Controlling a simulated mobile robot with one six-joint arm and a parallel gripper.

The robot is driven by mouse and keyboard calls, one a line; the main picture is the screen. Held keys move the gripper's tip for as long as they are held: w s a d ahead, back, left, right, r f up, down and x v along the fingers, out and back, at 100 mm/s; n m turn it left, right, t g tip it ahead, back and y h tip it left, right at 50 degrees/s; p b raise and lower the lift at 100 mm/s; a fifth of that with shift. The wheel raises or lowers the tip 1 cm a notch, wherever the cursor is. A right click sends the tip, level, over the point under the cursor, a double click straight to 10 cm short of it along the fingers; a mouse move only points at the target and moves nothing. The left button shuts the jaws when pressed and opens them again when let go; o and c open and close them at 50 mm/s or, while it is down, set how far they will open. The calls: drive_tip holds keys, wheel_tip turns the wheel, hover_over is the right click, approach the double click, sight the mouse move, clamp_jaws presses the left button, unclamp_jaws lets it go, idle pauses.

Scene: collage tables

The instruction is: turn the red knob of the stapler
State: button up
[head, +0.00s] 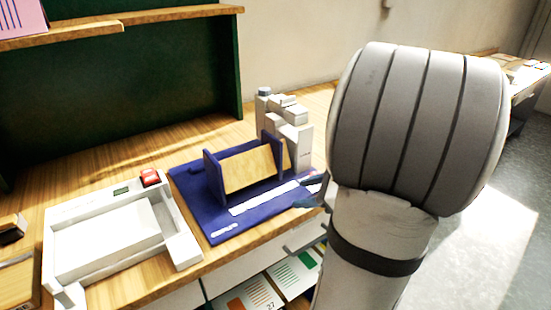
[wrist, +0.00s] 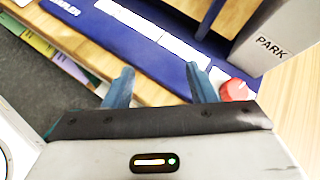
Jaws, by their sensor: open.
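The stapler has a blue base (head: 207,222) with blue uprights around a wooden block, on the wooden table in the head view. In the wrist view its base (wrist: 95,28) carries white lettering and a long white strip. The red knob (wrist: 236,90) sits at the base's near right corner in the wrist view. My gripper (wrist: 159,72) is open with nothing between its blue fingers. The knob is just right of the right finger, outside the jaws; I cannot tell if they touch. In the head view my gripper (head: 312,198) is at the base's right edge, mostly hidden by my arm.
A white device (head: 75,213) with a red button (head: 150,177) stands left of the stapler. A grey-white machine (head: 290,125) marked PARK in the wrist view (wrist: 275,40) stands close behind it. Papers (head: 290,275) lie on a shelf below the table edge.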

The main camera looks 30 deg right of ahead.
drive_tip(key=s+d+m+t+h, duration=0.2)
drive_tip(key=d+m+t+h, duration=0.15)
drive_tip(key=d+m, duration=0.45)
drive_tip(key=shift+n+y, duration=0.25)
drive_tip(key=shift+n, duration=0.45)
drive_tip(key=w, duration=0.2)
drive_tip(key=w+f, duration=0.1)
drive_tip(key=w, duration=0.2)
drive_tip(key=w+f, duration=0.1)
drive_tip(key=w, duration=0.1)
drive_tip(key=shift+w+b, duration=0.15)
drive_tip(key=shift+b, duration=0.2)
drive_tip(key=shift+c, duration=0.2)
